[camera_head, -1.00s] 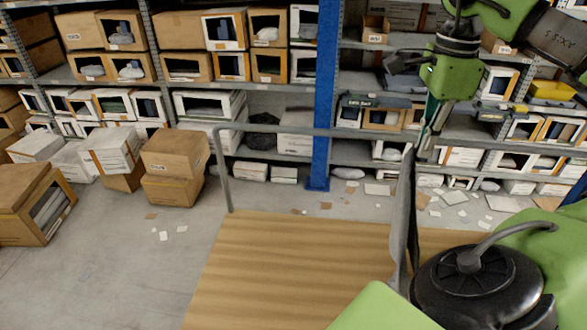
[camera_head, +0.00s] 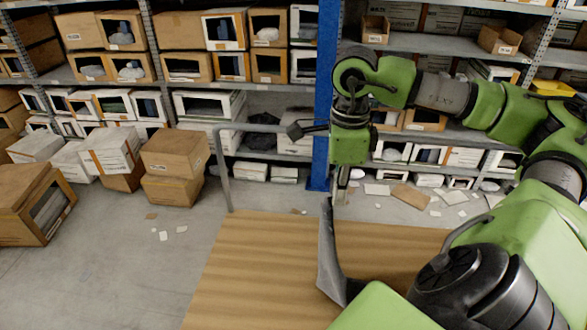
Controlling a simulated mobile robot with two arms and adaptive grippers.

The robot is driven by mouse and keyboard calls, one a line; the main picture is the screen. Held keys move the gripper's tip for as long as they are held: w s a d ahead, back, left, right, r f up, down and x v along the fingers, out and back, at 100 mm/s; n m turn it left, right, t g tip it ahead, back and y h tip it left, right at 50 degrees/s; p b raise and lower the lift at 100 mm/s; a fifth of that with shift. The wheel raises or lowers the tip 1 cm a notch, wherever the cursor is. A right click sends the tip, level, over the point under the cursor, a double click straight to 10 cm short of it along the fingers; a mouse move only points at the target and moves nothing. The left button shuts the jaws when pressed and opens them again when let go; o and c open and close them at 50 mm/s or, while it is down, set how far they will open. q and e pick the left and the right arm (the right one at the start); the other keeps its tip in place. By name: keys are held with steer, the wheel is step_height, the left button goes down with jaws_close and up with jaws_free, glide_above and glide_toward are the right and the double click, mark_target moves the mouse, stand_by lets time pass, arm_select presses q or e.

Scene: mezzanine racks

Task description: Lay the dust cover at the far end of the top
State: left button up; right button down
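The dust cover (camera_head: 329,262) is a thin dark grey sheet. It hangs down from my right gripper (camera_head: 341,196), which is shut on its upper edge, over the right part of the wooden top (camera_head: 255,265). Its lower end flares near the surface; whether it touches is unclear. A grey metal rail (camera_head: 223,165) stands at the far end of the top, behind the gripper. My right arm comes in from the right and hides part of the top. My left gripper is not in view.
A blue post (camera_head: 323,100) and loaded racks stand beyond the rail. Stacked cardboard boxes (camera_head: 175,165) stand on the floor at left. Paper scraps (camera_head: 450,195) litter the floor behind. The left part of the top is bare.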

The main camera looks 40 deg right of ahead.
steer(key=w+a+f, duration=0.7)
steer(key=a+f, duration=0.2)
steer(key=f, duration=0.2)
steer(key=w+a+f, duration=0.8)
steer(key=f, duration=0.3)
steer(key=w+a+f, duration=0.7)
steer(key=a+f, duration=0.2)
steer(key=f, duration=0.2)
steer(key=shift+w+a, duration=0.25)
steer(key=shift+a, duration=0.1)
steer(key=c, duration=1.9)
jaws_free()
steer(key=shift+r, duration=0.1)
